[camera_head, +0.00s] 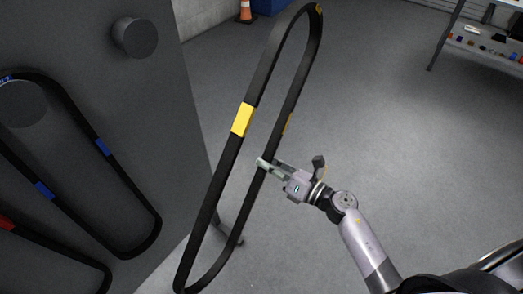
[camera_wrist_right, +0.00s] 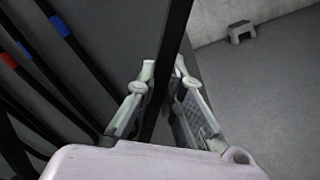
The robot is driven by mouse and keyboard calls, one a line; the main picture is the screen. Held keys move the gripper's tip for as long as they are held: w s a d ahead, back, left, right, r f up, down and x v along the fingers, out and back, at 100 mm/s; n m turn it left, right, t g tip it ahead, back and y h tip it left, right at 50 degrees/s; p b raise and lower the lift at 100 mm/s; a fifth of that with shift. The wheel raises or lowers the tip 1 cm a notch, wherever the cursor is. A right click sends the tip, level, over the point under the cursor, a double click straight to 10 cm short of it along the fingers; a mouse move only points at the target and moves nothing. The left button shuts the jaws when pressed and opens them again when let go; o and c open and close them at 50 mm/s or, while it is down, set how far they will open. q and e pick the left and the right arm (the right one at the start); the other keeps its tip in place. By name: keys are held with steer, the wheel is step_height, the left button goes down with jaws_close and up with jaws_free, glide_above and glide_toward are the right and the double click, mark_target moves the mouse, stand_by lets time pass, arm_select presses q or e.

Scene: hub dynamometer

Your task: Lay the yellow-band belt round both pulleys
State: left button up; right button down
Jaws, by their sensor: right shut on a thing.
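The yellow-band belt (camera_head: 218,185) is a long black loop with yellow patches (camera_head: 243,119). It hangs in the air as a tilted narrow oval, in front of and right of a dark grey panel. My right gripper (camera_head: 268,167) is shut on the belt's right-hand run, below mid-height. In the right wrist view a black strand of the belt (camera_wrist_right: 176,45) passes between the fingers (camera_wrist_right: 164,72). A bare round dark peg (camera_head: 134,37) sticks out of the panel, apart from the belt. I cannot tell whether it is a pulley. My left gripper is out of view.
A blue-band belt (camera_head: 103,147) hangs on another round peg (camera_head: 24,104) of the panel (camera_head: 120,100). A red-band belt (camera_head: 50,246) hangs lower left. A shelf (camera_head: 488,42) with small items stands far right, an orange cone (camera_head: 246,12) at the back. The floor right of the panel is mostly clear.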

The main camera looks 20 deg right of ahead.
steer(key=s+a+r+m+p, duration=0.1)
steer(key=m+p, duration=0.1)
steer(key=s+a+r+m+p, duration=0.1)
steer(key=s+m+p, duration=0.1)
steer(key=p, duration=0.1)
steer(key=s+a+r+m+p, duration=0.1)
steer(key=r+m+p, duration=0.1)
steer(key=m+p, duration=0.1)
steer(key=shift+s, duration=0.3)
stand_by(0.4)
